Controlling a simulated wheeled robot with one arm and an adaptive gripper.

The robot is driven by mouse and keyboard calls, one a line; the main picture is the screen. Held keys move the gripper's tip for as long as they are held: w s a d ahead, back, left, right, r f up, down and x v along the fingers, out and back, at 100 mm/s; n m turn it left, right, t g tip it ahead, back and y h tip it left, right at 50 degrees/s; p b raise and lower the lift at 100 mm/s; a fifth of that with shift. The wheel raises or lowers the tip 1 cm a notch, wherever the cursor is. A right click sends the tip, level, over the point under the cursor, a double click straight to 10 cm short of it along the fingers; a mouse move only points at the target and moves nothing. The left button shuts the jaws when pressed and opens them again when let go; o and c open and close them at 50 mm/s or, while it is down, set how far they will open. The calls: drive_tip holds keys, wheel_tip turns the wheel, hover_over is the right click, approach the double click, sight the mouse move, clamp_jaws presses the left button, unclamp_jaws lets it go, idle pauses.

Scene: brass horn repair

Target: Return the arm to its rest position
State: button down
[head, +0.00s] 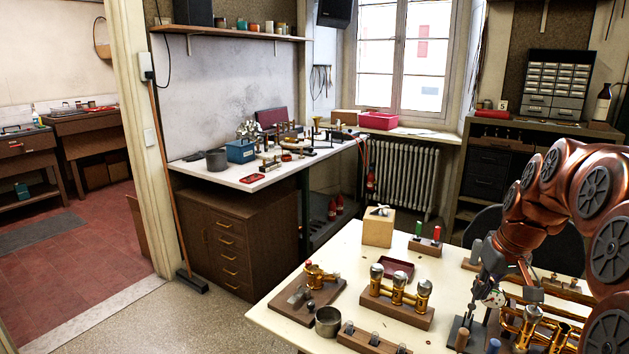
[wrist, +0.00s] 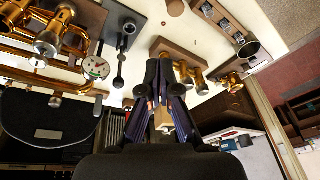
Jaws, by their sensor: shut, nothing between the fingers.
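My gripper (wrist: 166,78) shows in the wrist view as two dark fingers, closed together with nothing held between them. The fingers are over the pale work table and its brass parts, apart from them as far as I can tell. In the head view my copper-coloured arm is bent over the right side of the pale table (head: 347,262). The fingers cannot be made out clearly there among the brass parts and stands.
Brass valves on a wooden block (head: 397,300) and a small brass assembly on a board (head: 311,292) stand near the arm. A dial gauge (wrist: 97,68) and brass tubing (wrist: 55,80) are close to the gripper. A wooden block (head: 378,228) stands farther back.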

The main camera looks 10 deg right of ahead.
drive_tip(key=s+a+g+p, duration=0.15)
drive_tip(key=s+a, duration=0.35)
drive_tip(key=a, duration=0.5)
drive_tip(key=s+a+g+p, duration=0.1)
drive_tip(key=s+a, duration=0.3)
drive_tip(key=s, duration=0.3)
drive_tip(key=s+a+f+g+p, duration=0.1)
drive_tip(key=s+a, duration=0.3)
drive_tip(key=s, duration=0.4)
drive_tip(key=s+a+f+g+p, duration=0.1)
drive_tip(key=s+a, duration=0.3)
drive_tip(key=s, duration=0.4)
drive_tip(key=shift+a+n+h+p, duration=0.35)
drive_tip(key=shift+n+h+p, duration=0.05)
drive_tip(key=shift+p, duration=0.35)
drive_tip(key=shift+s+g, duration=0.1)
drive_tip(key=shift+g, duration=0.15)
